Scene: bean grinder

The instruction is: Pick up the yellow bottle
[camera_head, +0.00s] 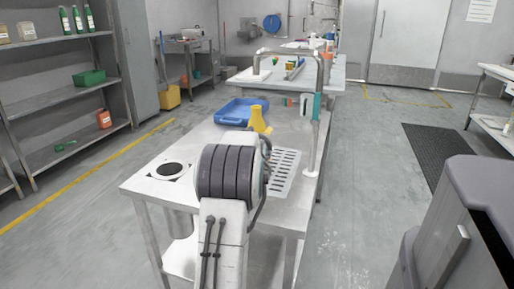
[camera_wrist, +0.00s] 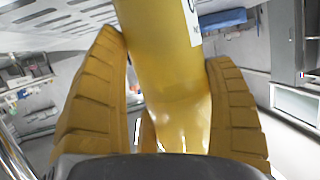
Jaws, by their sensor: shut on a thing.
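The yellow bottle (camera_wrist: 172,75) fills the middle of the wrist view, smooth and glossy, with a white label partly in view at its upper right. My gripper (camera_wrist: 166,48) has one ribbed yellow finger on each side of it and is shut on it. The bottle's upper end in that view runs out of the frame. In the head view, a yellow shape (camera_head: 258,118) shows just past my arm above the metal table; I cannot tell whether it is bottle or finger. My arm hides most of the gripper there.
The metal table (camera_head: 145,188) has a round opening (camera_head: 171,169) at its near left. A blue tray (camera_head: 232,109) lies behind the yellow shape. A slotted drain plate (camera_head: 284,172) and a tall faucet (camera_head: 317,110) are on the right. Floor is clear on the left.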

